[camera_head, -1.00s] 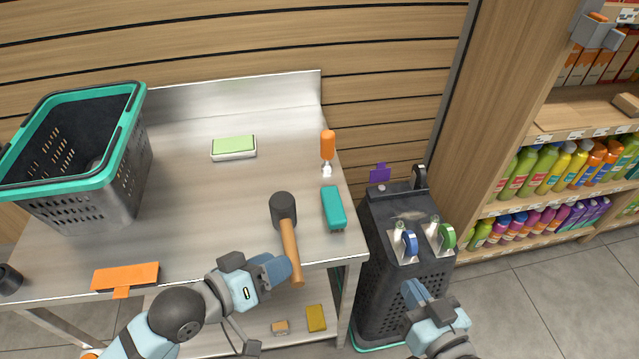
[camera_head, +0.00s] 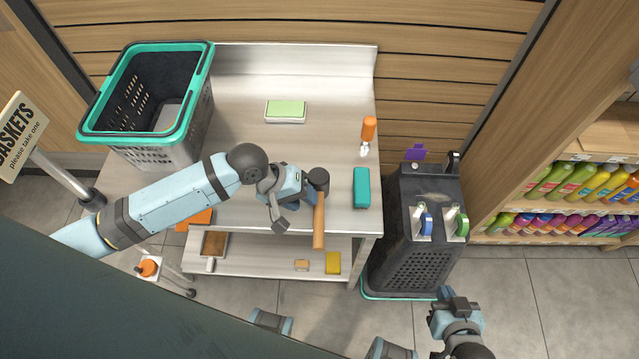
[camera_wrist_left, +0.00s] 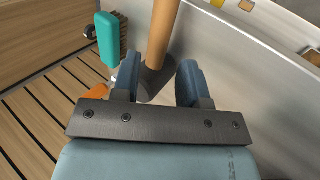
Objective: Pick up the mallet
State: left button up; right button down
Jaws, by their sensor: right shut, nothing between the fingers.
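The mallet has a dark head (camera_head: 318,178) and a wooden handle (camera_head: 319,222). It lies at the front right of the steel table, with its handle reaching past the front edge. My left gripper (camera_head: 302,187) is just left of the mallet, close to the head. In the left wrist view, my left gripper (camera_wrist_left: 160,70) has its fingers spread apart, with the handle (camera_wrist_left: 163,35) and dark head (camera_wrist_left: 155,82) showing in the gap. Contact cannot be told. My right gripper (camera_head: 446,299) is shut and empty, low at the right, away from the table.
A teal brush (camera_head: 361,187) lies just right of the mallet, with an orange-handled tool (camera_head: 368,130) behind it. A green-topped sponge (camera_head: 286,110) and a basket (camera_head: 190,135) are further back.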

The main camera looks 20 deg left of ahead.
aim_at(319, 210)
pick_arm(q)
jog(key=shift+x, duration=3.55)
jog(key=c, duration=0.7)
jog(key=shift+r, duration=0.1)
